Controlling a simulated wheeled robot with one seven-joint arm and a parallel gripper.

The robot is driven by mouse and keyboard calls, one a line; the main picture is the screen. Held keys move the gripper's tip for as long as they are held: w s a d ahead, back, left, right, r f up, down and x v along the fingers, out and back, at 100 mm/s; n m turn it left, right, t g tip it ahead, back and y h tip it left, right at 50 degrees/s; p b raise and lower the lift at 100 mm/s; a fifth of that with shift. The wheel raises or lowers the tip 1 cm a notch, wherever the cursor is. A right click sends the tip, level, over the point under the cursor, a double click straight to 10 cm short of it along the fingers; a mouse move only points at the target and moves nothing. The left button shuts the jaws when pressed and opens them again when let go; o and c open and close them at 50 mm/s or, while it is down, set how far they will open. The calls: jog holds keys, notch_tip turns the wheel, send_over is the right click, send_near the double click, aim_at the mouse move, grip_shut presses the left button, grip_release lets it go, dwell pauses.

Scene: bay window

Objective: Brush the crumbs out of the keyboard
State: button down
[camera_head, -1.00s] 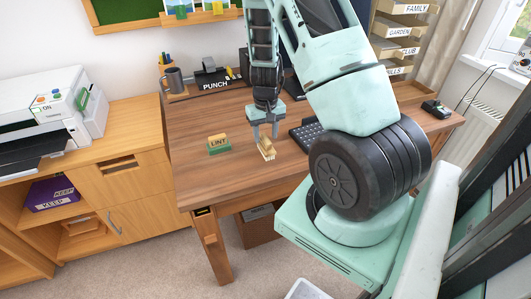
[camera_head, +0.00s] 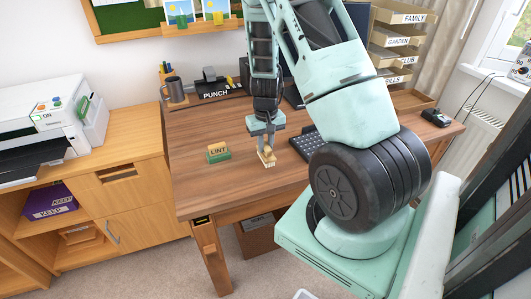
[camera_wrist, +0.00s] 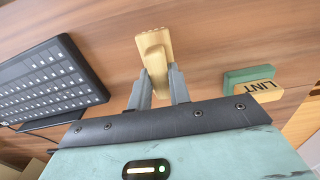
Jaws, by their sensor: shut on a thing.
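My gripper (camera_head: 267,150) is low over the desk and shut on a small pale wooden brush (camera_head: 267,157). In the wrist view the brush (camera_wrist: 154,48) sits between the two grey fingertips (camera_wrist: 158,80). Whether its underside touches the desk I cannot tell. The dark keyboard (camera_head: 309,146) lies on the desk to the right of the gripper, partly hidden by my arm. In the wrist view the keyboard (camera_wrist: 48,82) lies to the left of the brush, apart from it. No crumbs can be made out.
A green and tan block marked LINT (camera_head: 218,152) lies on the desk left of the gripper. A mug (camera_head: 174,89) and a black PUNCH box (camera_head: 218,90) stand at the back of the wooden desk (camera_head: 210,124). Letter trays (camera_head: 396,42) stand at the back right.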

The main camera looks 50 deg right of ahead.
jog(key=shift+r+p, duration=1.9)
jog(key=shift+r, duration=0.75)
